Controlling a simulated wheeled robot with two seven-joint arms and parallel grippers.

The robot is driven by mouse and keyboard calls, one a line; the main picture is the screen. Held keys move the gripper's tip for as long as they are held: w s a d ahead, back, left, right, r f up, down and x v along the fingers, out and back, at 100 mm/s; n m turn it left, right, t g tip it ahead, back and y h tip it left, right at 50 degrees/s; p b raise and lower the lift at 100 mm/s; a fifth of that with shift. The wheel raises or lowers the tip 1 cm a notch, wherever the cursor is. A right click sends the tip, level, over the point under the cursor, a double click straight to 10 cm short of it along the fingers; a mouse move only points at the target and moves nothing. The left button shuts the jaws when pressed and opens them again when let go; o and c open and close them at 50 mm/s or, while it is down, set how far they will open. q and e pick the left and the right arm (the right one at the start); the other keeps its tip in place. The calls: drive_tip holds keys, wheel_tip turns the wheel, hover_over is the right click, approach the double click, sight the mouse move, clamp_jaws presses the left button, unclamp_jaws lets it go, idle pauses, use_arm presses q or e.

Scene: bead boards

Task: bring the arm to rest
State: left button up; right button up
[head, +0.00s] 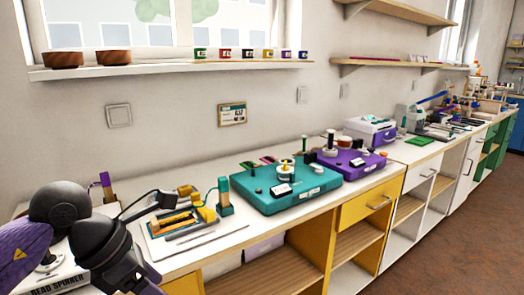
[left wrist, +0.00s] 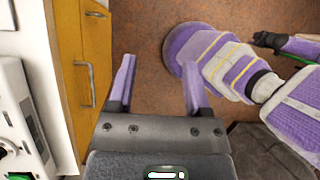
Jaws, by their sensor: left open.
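My left gripper (left wrist: 158,64) shows in the left wrist view with its two purple fingers wide apart. Nothing is between them; brown floor shows behind. It hangs over the floor beside a yellow cabinet front (left wrist: 85,75) and touches nothing that I can see. In the head view my left arm (head: 88,225) comes in at the lower left, in front of the counter; its fingers cannot be made out there. My right gripper cannot be made out in either view.
A white counter (head: 330,203) runs along the wall. It carries a teal case (head: 300,199), a purple case (head: 352,172) and a tray with yellow tools (head: 180,222). A yellow drawer (head: 368,203) faces the room. The floor (head: 445,235) at the right is clear.

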use_arm(q)
drive_tip(key=w+d+f+n+t+h+p, duration=0.2)
drive_tip(key=w+d+f+n+t+h, duration=0.35)
drive_tip(key=n+h, duration=0.6)
drive_tip(key=s+a+f+n+t+y+p, duration=0.1)
drive_tip(key=s+a+f+n+y, duration=0.25)
drive_tip(key=f+n, duration=0.4)
drive_tip(key=s+a+f+n+t+y+p, duration=0.1)
drive_tip(key=s+a+f+n+t+y, duration=0.15)
drive_tip(key=f+n+y, duration=0.4)
drive_tip(key=s+a+f+n+y+p, duration=0.1)
drive_tip(key=s+a+f+n+y, duration=0.15)
drive_tip(key=f+n, duration=0.7)
drive_tip(key=s+a+f+n+g+y, duration=0.3)
drive_tip(key=s+f+n+g+y, duration=0.15)
drive_tip(key=s+f, duration=0.85)
drive_tip(key=s+f+n+g, duration=0.1)
drive_tip(key=s+n+g, duration=0.3)
drive_tip(key=s, duration=2.1)
drive_tip(key=g+p, duration=0.1)
drive_tip(key=g, duration=0.2)
drive_tip(key=shift+s+d+f+y, duration=0.15)
drive_tip(key=shift+d+f+y, duration=0.05)
drive_tip(key=shift+f+y, duration=0.15)
use_arm(e)
wheel_tip(320, 180, up, 6)
drive_tip(key=w+a, duration=0.1)
drive_tip(key=w, duration=0.1)
drive_tip(key=shift+w+t, duration=0.35)
drive_tip(key=shift+t, duration=0.05)
